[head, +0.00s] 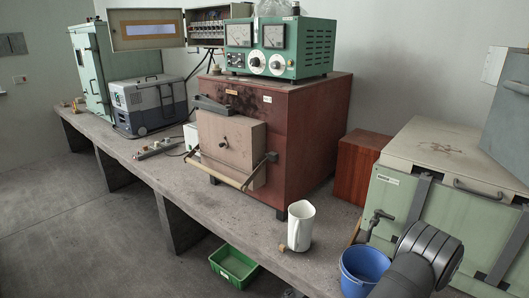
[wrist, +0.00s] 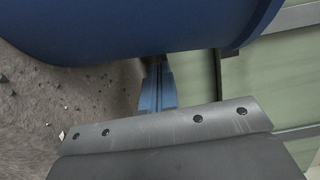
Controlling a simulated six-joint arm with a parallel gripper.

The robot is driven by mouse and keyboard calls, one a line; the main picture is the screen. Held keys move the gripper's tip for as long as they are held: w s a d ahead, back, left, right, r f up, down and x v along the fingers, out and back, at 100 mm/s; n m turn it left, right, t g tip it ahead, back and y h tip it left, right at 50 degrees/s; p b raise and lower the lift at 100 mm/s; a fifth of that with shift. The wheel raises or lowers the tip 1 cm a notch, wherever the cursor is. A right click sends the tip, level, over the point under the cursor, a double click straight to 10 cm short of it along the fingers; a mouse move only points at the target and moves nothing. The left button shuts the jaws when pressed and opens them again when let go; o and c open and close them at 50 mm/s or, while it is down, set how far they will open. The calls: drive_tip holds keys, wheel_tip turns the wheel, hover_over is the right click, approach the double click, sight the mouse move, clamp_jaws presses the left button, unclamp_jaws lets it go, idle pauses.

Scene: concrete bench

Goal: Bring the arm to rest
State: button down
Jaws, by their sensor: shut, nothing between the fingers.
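My gripper (wrist: 165,122) shows at the bottom of the wrist view as a grey plate with dark bolts. It is shut and empty. A blue bucket (wrist: 150,35) fills the top of the wrist view, close to the gripper. Whether they touch cannot be told. In the head view the bucket (head: 363,268) stands at the front right of the bench, partly hidden by my dark grey arm. The gripper itself cannot be made out in the head view.
A white jug (head: 300,228) stands on the concrete bench (head: 240,236) left of the bucket. A brown furnace (head: 310,130) stands behind it. A pale green chest (head: 400,200) is at the right. A green crate (head: 233,264) sits below the bench edge.

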drive_tip(key=shift+w+a, duration=0.55)
drive_tip(key=shift+a, duration=0.1)
drive_tip(key=shift+s+d, duration=0.15)
